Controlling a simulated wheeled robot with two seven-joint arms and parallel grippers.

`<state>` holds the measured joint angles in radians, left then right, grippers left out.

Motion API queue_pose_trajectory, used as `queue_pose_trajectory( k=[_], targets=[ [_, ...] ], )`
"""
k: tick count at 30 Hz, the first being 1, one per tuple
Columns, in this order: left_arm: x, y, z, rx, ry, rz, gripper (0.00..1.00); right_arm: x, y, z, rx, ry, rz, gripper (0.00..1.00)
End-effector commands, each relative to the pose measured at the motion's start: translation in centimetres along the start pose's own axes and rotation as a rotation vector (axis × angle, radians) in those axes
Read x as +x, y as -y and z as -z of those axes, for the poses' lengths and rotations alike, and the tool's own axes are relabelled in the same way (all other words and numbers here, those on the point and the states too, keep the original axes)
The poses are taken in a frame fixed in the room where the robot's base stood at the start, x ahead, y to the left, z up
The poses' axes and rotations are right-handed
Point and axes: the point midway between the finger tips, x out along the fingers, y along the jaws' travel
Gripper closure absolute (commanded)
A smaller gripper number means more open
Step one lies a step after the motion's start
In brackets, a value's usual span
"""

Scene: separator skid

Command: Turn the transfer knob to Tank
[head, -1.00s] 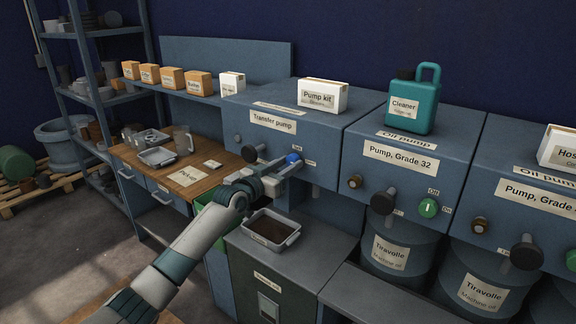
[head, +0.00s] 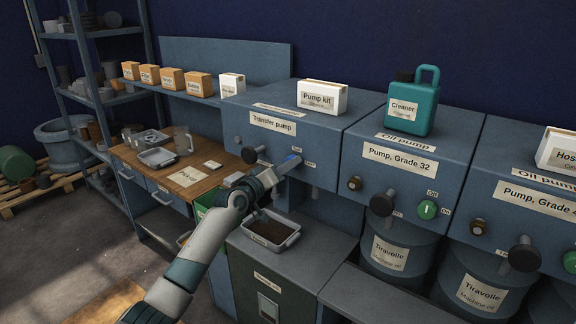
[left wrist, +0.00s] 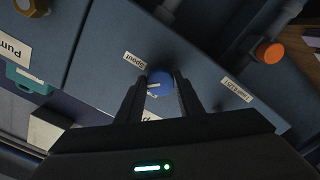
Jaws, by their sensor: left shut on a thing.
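The transfer knob is a small blue round knob on the front of the transfer pump box (head: 250,117). It shows in the left wrist view (left wrist: 160,83) between my fingertips, with a white mark on its face pointing toward the left of that picture. My left gripper (head: 290,163) is shut on it, and in the head view its fingers cover most of the knob. In the left wrist view a "Spout" label (left wrist: 142,60) sits upper left of the knob. Another label (left wrist: 237,90), hard to read, is to the right. My right gripper is not in view.
An orange cap (left wrist: 269,52) shows in the left wrist view. Below the hand stands a grey tray (head: 284,243) with dark contents. A wooden bench (head: 226,162) is to the left.

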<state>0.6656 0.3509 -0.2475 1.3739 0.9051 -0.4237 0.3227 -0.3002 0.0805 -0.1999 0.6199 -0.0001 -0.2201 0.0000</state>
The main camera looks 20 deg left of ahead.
Motion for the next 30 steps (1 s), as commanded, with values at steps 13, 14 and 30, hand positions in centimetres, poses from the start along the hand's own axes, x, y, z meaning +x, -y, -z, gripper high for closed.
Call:
queue_pose_trajectory(
  k=[13,14,30],
  targets=[
    [0.0,-0.2,0.1,-0.428,0.0,0.001,0.89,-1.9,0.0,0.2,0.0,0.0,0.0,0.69],
    [0.0,-0.2,0.2,-0.457,0.0,0.001,0.89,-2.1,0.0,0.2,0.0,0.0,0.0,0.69],
    [0.0,-0.1,0.1,-0.819,-0.001,0.001,0.89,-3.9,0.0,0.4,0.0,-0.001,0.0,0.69]
  ],
)
